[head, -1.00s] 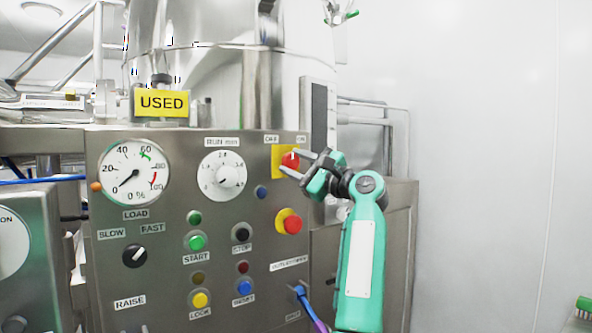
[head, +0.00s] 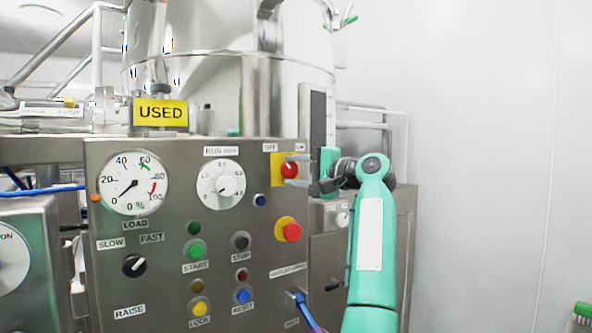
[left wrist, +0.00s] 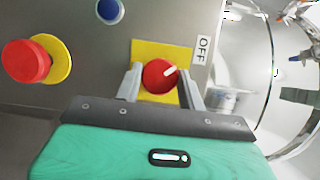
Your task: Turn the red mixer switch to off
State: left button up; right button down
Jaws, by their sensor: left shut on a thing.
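The red mixer switch (head: 289,170) is a round red knob with a white mark, on a yellow plate (head: 277,160) at the upper right of the steel panel. The OFF label (head: 270,148) is above its left side. My right gripper is in neither view.
A red emergency button (head: 291,232) on a yellow ring sits just below the switch. A small blue button (head: 260,200) is lower left of it. Dials, buttons and a black selector (head: 134,265) fill the panel's left. A white wall (head: 490,170) stands right, with free room before it.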

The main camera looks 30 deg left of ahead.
pick_arm(q)
jog(key=shift+f, duration=0.1)
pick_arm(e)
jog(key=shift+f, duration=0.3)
pick_arm(q)
jog(key=o, duration=1)
jog(key=shift+c, duration=0.2)
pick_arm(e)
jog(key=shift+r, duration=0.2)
pick_arm(q)
jog(key=shift+d, duration=0.1)
jog(key=d, duration=1.3)
jog(key=shift+d, duration=0.35)
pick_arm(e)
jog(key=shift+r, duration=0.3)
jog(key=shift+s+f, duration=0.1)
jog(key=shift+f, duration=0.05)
pick_arm(q)
jog(key=shift+w, duration=0.1)
